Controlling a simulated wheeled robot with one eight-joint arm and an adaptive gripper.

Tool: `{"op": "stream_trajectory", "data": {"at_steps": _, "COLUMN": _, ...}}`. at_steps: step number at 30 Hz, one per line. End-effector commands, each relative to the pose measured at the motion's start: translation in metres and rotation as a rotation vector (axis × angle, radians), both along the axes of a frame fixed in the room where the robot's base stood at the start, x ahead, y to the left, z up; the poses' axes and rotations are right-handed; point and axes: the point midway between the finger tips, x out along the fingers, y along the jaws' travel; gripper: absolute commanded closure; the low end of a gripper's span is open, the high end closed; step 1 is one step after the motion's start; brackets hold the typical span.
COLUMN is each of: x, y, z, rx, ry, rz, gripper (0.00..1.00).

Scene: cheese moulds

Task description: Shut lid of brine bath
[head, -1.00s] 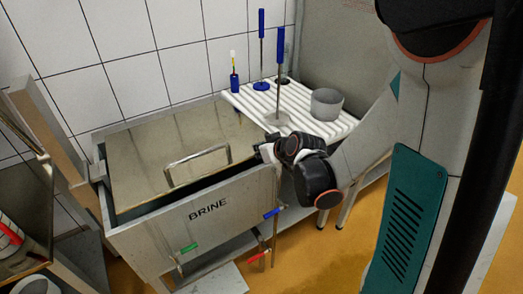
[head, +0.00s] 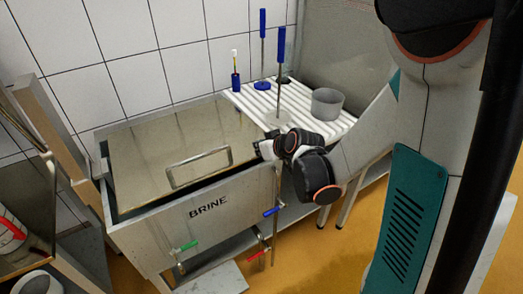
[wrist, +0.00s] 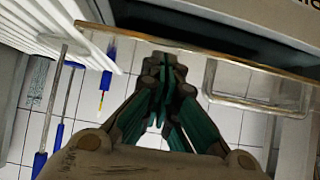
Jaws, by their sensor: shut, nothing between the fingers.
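The brine bath (head: 150,246) is a grey metal tank marked BRINE. Its shiny lid (head: 150,140), with a bar handle (head: 199,167), lies low over the tank. A dark gap shows along the lid's front and left edges, so it is not flush there. My gripper (head: 263,149) is at the lid's front right corner, shut and empty. In the wrist view, the closed fingertips (wrist: 165,72) are close to the lid's front edge (wrist: 215,52); I cannot tell if they touch. The handle (wrist: 255,100) shows to their right.
A white slatted rack (head: 300,115) right of the tank holds a grey pot (head: 327,104) and blue-handled tools (head: 279,70). Shelving stands close on the left.

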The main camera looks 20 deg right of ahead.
Motion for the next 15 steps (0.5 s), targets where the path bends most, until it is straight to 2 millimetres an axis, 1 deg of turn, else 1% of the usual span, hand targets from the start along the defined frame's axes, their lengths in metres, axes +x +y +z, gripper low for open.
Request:
{"op": "stream_trajectory", "data": {"at_steps": 1, "x": 0.002, "y": 0.002, "z": 0.012, "rx": 0.000, "ry": 0.000, "rz": 0.001, "gripper": 1.00}}
{"op": "stream_trajectory", "data": {"at_steps": 4, "x": 0.007, "y": 0.004, "z": 0.026, "rx": -0.002, "ry": 0.000, "rz": 0.001, "gripper": 1.00}}
{"op": "stream_trajectory", "data": {"at_steps": 5, "x": 0.005, "y": 0.004, "z": 0.027, "rx": -0.001, "ry": 0.001, "rz": 0.001, "gripper": 1.00}}
{"op": "stream_trajectory", "data": {"at_steps": 6, "x": -0.005, "y": 0.001, "z": 0.021, "rx": -0.001, "ry": 0.001, "rz": -0.002, "gripper": 1.00}}
{"op": "stream_trajectory", "data": {"at_steps": 15, "x": -0.058, "y": -0.010, "z": 0.005, "rx": -0.001, "ry": 0.001, "rz": -0.002, "gripper": 1.00}}
